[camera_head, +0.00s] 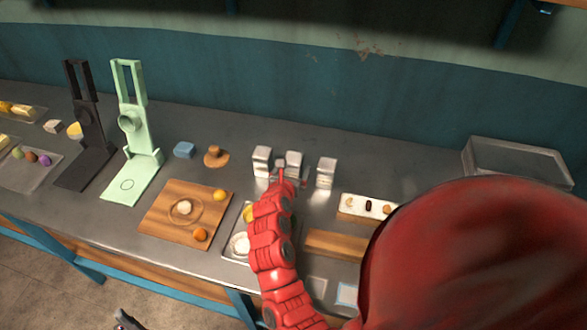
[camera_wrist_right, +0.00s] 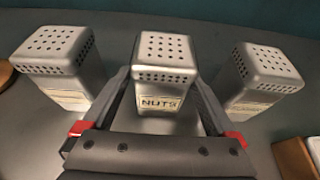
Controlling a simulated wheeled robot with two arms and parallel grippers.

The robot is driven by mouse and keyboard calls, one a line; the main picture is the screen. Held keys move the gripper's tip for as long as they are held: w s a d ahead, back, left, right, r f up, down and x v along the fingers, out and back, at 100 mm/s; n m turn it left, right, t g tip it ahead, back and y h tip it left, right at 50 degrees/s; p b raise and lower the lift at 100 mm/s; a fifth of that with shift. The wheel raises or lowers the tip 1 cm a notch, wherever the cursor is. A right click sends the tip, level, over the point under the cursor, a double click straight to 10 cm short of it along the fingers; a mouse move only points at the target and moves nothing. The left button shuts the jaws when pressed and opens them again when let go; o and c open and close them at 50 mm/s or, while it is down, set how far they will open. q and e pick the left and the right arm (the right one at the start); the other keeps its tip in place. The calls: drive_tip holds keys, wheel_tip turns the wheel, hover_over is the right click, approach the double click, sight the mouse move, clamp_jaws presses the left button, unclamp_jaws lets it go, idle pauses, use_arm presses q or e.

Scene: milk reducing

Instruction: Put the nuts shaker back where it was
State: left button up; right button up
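The nuts shaker (camera_wrist_right: 165,65) is a silver box with a holed top and a "NUTS" label. It is upright between the fingers of my right gripper (camera_wrist_right: 164,85), which sit close against its two sides. In the head view the nuts shaker (camera_head: 293,160) is the middle one of three in a row, and my red right arm reaches up to it.
Similar shakers stand left (camera_head: 262,160) and right (camera_head: 326,172) of it, close by. A wooden board (camera_head: 160,220), a tray (camera_head: 230,215) and a white food dish (camera_head: 350,210) lie nearer. A metal container (camera_head: 515,165) is far right. The counter behind the shakers is clear.

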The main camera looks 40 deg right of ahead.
drive_tip(key=shift+r, duration=0.1)
drive_tip(key=b+v, duration=0.1)
drive_tip(key=v, duration=1.1)
drive_tip(key=shift+r, duration=0.1)
idle(0.3)
